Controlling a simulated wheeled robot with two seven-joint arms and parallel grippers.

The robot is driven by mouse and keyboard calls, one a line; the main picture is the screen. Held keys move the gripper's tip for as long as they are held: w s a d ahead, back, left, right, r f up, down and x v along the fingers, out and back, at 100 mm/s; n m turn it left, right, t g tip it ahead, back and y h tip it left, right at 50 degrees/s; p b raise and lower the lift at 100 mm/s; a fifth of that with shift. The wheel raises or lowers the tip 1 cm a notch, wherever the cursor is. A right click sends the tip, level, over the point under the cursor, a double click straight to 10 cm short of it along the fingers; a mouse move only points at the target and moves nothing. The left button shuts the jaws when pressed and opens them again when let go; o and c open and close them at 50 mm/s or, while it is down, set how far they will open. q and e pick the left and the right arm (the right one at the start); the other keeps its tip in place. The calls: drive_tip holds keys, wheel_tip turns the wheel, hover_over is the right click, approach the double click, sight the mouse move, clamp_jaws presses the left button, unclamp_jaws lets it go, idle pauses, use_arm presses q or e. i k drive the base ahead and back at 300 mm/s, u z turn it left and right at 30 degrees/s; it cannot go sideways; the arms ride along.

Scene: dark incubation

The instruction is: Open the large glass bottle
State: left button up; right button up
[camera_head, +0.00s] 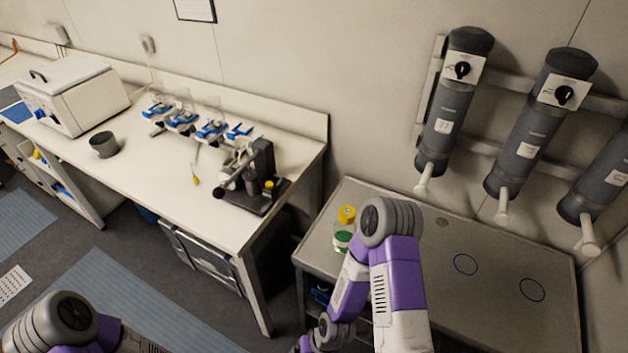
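A glass bottle (343,239) with green contents stands on the grey table, just left of my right arm's elbow. A yellow cap (347,214) shows at its top; I cannot tell whether it is tight or loose. My arm hides part of the bottle's right side. My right arm bends down in front of the table, and its gripper is out of the frame. Only a part of my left arm shows at the bottom left, and its gripper is out of view.
The grey table (402,222) is mostly clear right of my arm, with blue rings marked on it. Several grey cylinders (447,105) hang on the wall above it. A white bench (150,185) at left carries a white box device (85,97), a dark cup (104,145) and a microscope-like instrument (258,178).

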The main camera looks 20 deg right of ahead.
sight(343, 234)
drive_tip(key=k, duration=0.55)
drive_tip(key=z, duration=0.55)
drive_tip(key=i, duration=1.1)
drive_tip(key=u, duration=0.55)
